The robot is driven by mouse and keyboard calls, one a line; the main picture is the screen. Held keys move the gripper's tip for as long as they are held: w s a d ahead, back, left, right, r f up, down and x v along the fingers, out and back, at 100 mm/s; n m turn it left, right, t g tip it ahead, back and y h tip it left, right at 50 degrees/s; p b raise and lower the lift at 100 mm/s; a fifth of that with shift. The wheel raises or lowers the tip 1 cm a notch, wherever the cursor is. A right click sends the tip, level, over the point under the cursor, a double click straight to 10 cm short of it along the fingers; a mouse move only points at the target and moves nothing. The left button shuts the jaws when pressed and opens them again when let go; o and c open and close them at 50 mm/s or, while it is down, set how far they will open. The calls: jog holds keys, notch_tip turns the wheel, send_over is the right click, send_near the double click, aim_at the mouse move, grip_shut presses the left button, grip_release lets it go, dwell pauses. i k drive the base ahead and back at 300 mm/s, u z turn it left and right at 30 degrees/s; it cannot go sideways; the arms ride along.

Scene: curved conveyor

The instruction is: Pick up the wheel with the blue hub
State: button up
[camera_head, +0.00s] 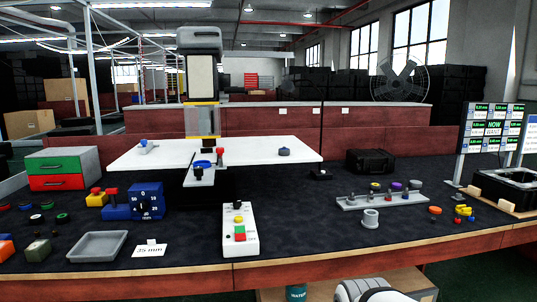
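Several small dark wheels with coloured hubs lie at the left end of the dark worktable (330,225). One of them, a wheel with what looks like a blue hub (25,207), lies flat between a red-hubbed wheel (5,207) and a green-hubbed wheel (47,205). These wheels are small in the picture, so the hub colours are not fully certain. A white rounded part of my arm shows at the bottom edge, right of centre. My gripper is not in view.
A grey tray (96,247), a "35 mm" card (150,250) and a blue dial box (148,201) stand near the wheels. A white button panel (240,230) stands mid-table. White conveyor surfaces (250,147) lie behind. A grey peg rack (380,200) stands right.

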aim_at(281, 152)
jog(key=i, duration=1.55)
jog(key=z, duration=0.55)
jog(key=k, duration=0.8)
jog(key=z, duration=0.15)
jog(key=i, duration=0.7)
